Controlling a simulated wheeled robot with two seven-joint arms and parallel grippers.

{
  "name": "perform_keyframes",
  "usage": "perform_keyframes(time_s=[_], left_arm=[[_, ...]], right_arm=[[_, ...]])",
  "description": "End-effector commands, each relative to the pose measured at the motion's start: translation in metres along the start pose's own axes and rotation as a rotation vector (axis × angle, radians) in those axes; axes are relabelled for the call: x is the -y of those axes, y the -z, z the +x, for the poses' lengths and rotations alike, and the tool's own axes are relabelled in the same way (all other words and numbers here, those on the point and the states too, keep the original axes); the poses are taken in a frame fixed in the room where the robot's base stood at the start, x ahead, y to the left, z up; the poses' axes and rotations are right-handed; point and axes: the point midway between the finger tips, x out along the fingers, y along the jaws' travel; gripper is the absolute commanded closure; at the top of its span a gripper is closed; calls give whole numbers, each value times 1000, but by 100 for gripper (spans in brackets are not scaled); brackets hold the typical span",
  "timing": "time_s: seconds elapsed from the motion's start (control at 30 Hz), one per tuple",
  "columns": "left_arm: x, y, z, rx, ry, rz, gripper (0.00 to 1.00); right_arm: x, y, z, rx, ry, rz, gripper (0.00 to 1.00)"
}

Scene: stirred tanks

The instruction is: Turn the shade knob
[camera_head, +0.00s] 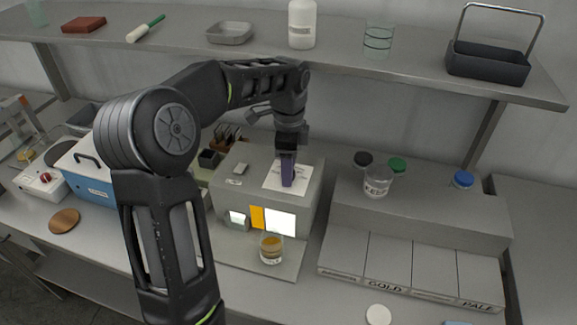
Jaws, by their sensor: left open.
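A grey box (228,165) stands on the bench in the middle. A white plate (272,184) lies on its top. My left gripper (287,182) points straight down over this plate, with its dark purple fingers at or just above it. The gripper is open, but the gap between its fingers is hard to see from here. I cannot make out the shade knob; the gripper may be hiding it. The box's front has a bright white window (281,222), an orange panel (257,217) and a smaller pale window (237,219). My right gripper is out of view.
A beaker of amber liquid (271,249) stands before the box. At right is a grey stepped block (440,213) with a glass jar (377,181), lids and bins marked GOLD and PALE. A blue box (88,183) stands left. A shelf (345,62) runs above.

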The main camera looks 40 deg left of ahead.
Motion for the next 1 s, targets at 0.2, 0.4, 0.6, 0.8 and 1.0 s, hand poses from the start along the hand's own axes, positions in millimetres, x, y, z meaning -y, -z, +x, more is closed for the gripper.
perform_keyframes(time_s=[0.2,0.4,0.6,0.8,1.0], left_arm=[[1,0,-15,-1,3,-1,48],[1,1,-48,-2,4,0,48],[0,0,-77,0,0,1,48],[0,0,-78,0,0,0,48],[0,0,-78,0,0,0,48]], right_arm=[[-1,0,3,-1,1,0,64],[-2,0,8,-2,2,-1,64],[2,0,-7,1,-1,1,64],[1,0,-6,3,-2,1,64],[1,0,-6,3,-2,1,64]])
